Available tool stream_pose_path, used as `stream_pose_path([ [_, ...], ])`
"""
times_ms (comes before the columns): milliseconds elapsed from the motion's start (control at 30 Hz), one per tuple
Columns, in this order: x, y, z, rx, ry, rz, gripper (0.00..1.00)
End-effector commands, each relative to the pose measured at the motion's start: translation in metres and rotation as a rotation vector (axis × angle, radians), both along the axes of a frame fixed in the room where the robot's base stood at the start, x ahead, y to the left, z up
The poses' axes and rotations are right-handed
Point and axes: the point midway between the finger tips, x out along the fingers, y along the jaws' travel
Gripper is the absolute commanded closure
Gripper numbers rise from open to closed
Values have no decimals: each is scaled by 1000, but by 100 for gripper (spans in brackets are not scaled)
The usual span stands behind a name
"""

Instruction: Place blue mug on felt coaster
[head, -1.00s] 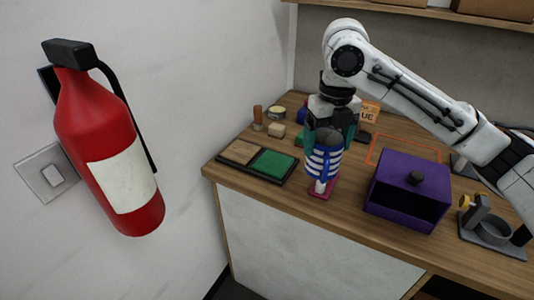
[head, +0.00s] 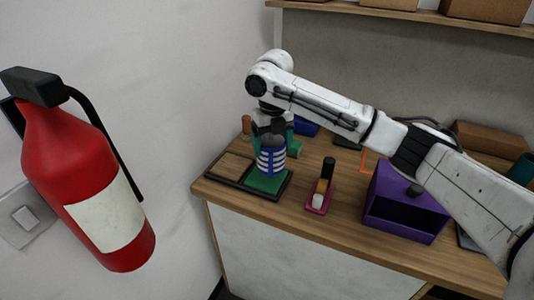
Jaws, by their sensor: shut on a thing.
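The blue mug (head: 271,162) has white stripes and is upright over the green felt coaster (head: 264,184). The mug hides the rear part of the green square, and I cannot tell whether its base touches the felt. The green square fills the right side of a black two-part tray (head: 240,186). My gripper (head: 270,141) comes down from above and is shut on the mug; its fingertips are partly hidden at the mug's top.
A brown square (head: 232,167) fills the tray's left side. A pink holder (head: 318,205) with upright items stands to the right. A purple open-front box (head: 404,211) stands farther right. A red fire extinguisher (head: 85,170) hangs on the left wall.

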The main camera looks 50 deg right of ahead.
Motion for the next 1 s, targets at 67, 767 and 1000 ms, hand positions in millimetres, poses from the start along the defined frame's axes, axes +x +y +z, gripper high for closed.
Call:
stream_pose_path([
  [67, 9, -1, -8, -3, 0, -2, 83],
  [767, 22, -2, -56, -2, -2, -1, 83],
  [1000, 22, -2, -59, -2, -1, -1, 16],
])
